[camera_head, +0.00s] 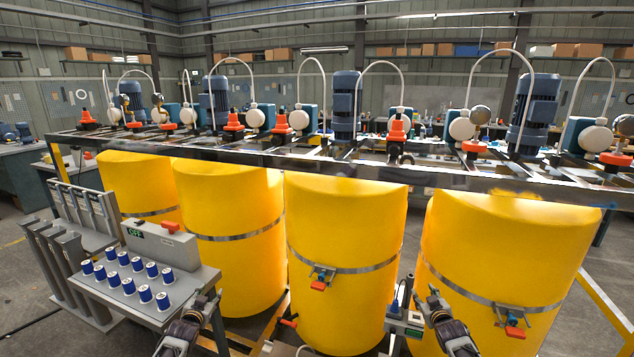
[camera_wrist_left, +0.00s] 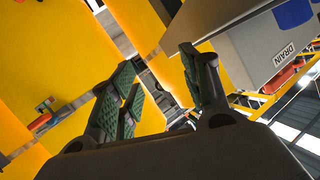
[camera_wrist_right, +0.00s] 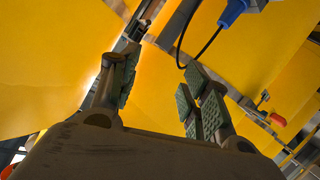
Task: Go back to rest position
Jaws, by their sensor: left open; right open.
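My left gripper (camera_head: 203,304) is at the lower middle of the head view, just right of the grey control panel's corner. In the left wrist view its fingers (camera_wrist_left: 160,85) stand apart with nothing between them. My right gripper (camera_head: 427,300) is in front of the yellow tanks at the lower right, beside a small grey device (camera_head: 404,322). In the right wrist view its green-padded fingers (camera_wrist_right: 155,85) are spread and empty. Both grippers are apart from the tanks as far as I can tell.
Several yellow tanks (camera_head: 345,230) stand under a steel frame (camera_head: 300,163) carrying blue motors and pumps. The grey panel (camera_head: 195,283) with blue knobs and an OFF display is at the left. Red-handled valves (camera_head: 318,284) stick out from the tanks. A blue plug with cable (camera_wrist_right: 232,12) hangs near my right gripper.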

